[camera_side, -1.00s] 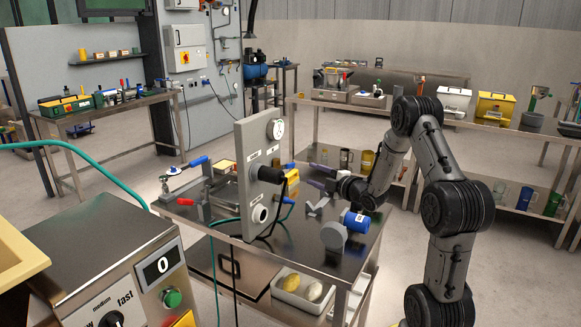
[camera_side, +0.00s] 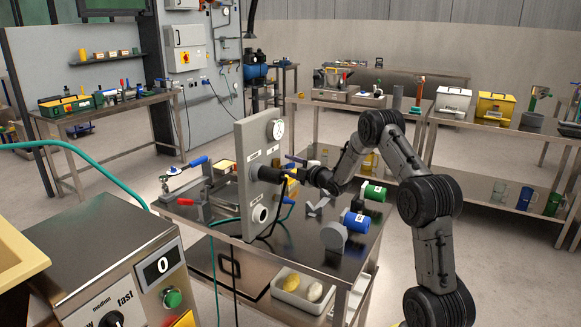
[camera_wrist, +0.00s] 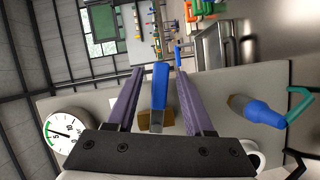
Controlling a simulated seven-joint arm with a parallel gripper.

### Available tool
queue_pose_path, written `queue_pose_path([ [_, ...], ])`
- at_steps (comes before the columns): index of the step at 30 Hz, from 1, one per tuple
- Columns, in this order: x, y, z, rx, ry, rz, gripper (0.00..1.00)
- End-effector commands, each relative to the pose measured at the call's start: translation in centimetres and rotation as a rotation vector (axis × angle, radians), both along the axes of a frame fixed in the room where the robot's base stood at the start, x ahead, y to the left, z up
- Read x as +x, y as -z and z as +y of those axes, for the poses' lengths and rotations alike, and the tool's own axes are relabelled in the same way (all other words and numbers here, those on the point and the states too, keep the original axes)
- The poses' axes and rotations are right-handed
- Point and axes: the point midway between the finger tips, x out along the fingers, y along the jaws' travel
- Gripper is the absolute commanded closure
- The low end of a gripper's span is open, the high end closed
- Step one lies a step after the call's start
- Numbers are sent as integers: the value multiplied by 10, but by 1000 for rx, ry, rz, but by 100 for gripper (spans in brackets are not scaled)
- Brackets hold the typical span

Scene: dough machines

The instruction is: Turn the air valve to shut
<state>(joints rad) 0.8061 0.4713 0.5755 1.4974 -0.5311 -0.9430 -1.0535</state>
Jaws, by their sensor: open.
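The air valve has a blue lever handle (camera_wrist: 160,86) and a brass body (camera_wrist: 155,119), mounted on a grey panel (camera_side: 244,153). In the wrist view the blue lever stands between the two purple fingers of my gripper (camera_wrist: 159,72), with visible gaps on both sides. My gripper is open around the lever and not clamped on it. In the side view my gripper (camera_side: 289,166) is at the right face of the panel, and the valve is mostly hidden there by the panel and the gripper.
A pressure gauge (camera_wrist: 68,130) is on the panel beside the valve. A blue hose coupling (camera_wrist: 258,110) is on its other side. A blue cylinder (camera_side: 356,222) and a green one (camera_side: 374,192) lie on the steel bench. A white tray (camera_side: 284,296) sits on the shelf below.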

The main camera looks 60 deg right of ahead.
Motion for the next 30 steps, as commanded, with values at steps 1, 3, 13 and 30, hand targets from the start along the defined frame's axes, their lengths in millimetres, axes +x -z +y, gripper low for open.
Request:
queue_pose_path([
  [1, 0, 0, 0, 0, 0, 0, 48],
  [3, 0, 0, 0, 0, 0, 0, 49],
  [13, -1, 0, 0, 0, 0, 0, 100],
  [30, -1, 0, 0, 0, 0, 0, 100],
])
